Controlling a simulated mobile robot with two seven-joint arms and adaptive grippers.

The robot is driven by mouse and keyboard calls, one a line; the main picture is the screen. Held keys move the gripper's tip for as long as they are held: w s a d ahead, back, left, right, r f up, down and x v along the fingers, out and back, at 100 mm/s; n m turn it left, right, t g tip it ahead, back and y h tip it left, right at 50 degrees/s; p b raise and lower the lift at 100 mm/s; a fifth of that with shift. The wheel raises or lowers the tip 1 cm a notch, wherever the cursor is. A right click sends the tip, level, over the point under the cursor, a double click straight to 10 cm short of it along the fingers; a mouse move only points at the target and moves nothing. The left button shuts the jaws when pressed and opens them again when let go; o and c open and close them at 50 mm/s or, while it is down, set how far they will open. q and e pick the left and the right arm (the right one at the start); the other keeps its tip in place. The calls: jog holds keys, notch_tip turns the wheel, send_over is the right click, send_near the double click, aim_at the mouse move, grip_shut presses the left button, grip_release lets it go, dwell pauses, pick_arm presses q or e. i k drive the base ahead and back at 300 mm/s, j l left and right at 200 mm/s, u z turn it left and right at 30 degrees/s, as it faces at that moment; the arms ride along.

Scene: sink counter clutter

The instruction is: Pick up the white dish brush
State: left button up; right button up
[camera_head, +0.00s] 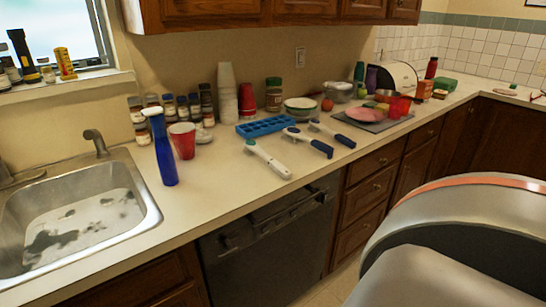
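A long white-handled item, which looks like the white dish brush (270,160), lies on the counter (225,190) near its front edge, above the dark dishwasher. Its small head end points to the back left and its handle end to the front right. Two similar blue-and-white tools lie behind it to the right, one nearer (308,142) and one farther (332,134). Nothing covers the white item. Neither of my grippers shows in the head view.
A blue bottle with a white top (163,150) and a red cup (183,141) stand left of the brush, beside the sink (148,215). A blue ice tray (265,126) lies behind it. The front strip of counter left of the brush is clear.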

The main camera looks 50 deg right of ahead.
aim_at(251, 146)
jog(key=z, duration=1.45)
jog(key=i+l+u, duration=0.1)
jog(key=l, duration=0.2)
jog(key=i+l+u, duration=0.1)
jog(key=i+l, duration=0.1)
jog(key=l, duration=0.1)
